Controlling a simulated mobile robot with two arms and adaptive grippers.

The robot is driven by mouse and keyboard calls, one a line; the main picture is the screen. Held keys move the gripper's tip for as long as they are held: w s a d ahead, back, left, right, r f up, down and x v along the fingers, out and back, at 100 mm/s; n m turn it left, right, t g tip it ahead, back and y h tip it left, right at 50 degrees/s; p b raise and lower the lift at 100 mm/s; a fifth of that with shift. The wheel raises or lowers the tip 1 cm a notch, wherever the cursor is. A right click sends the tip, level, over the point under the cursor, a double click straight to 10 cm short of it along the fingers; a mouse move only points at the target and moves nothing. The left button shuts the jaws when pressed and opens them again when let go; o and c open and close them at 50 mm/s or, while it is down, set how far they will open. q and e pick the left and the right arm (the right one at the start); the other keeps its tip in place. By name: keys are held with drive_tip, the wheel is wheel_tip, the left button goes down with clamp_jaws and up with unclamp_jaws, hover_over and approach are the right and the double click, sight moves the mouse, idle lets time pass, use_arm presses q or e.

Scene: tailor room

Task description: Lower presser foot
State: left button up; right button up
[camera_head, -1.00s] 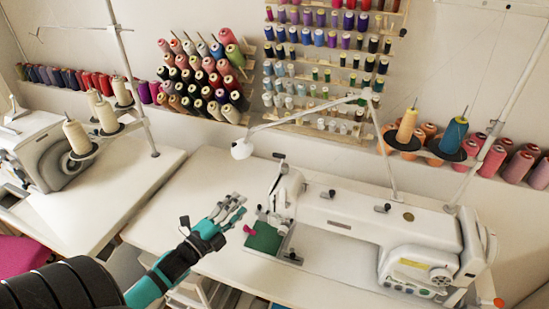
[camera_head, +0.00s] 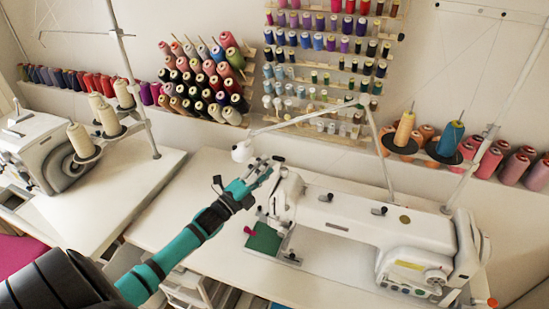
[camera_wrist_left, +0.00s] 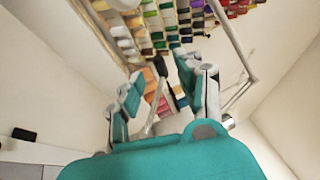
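The white sewing machine (camera_head: 350,216) stands on the table, its needle end facing left. The presser foot area (camera_head: 288,240) is at the lower part of that end, above a green cloth piece (camera_head: 263,239); the foot itself is too small to make out. A magenta item (camera_head: 249,230) is at the cloth's left edge. My left gripper (camera_head: 264,170) is raised by the upper left of the machine head, close to a dark-tipped part there; contact cannot be told. My right gripper is out of view.
A white lamp (camera_head: 242,151) on a jointed arm hangs just behind my left gripper. Thread racks (camera_head: 330,70) cover the wall. Another machine (camera_head: 45,150) stands on the left table.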

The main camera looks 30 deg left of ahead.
use_arm(q)
drive_tip(key=x, duration=0.4)
clamp_jaws()
idle(0.5)
